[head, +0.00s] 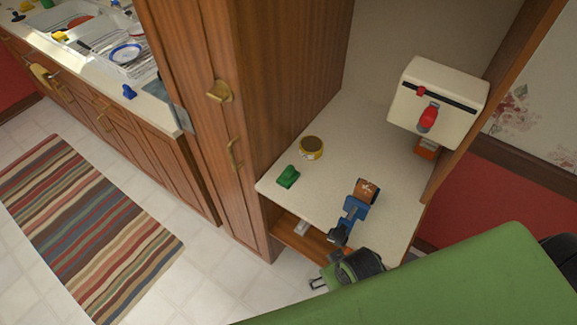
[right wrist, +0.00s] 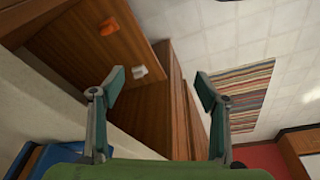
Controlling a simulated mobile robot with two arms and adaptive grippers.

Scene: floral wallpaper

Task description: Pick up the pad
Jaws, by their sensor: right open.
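I cannot tell for sure which thing is the pad. On the lower wooden shelf in the right wrist view lie a small white item (right wrist: 139,72) and an orange item (right wrist: 108,26); the white one also shows under the counter in the head view (head: 302,228). On the counter above sits a small green item (head: 288,177). My right gripper (head: 325,270) is at the shelf's front, low in the head view. In its wrist view, the two fingers (right wrist: 160,88) are spread, with nothing between them. My left gripper is not in view.
A tall wooden cabinet (head: 205,140) stands left. A striped rug (head: 80,230) lies on clear floor.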

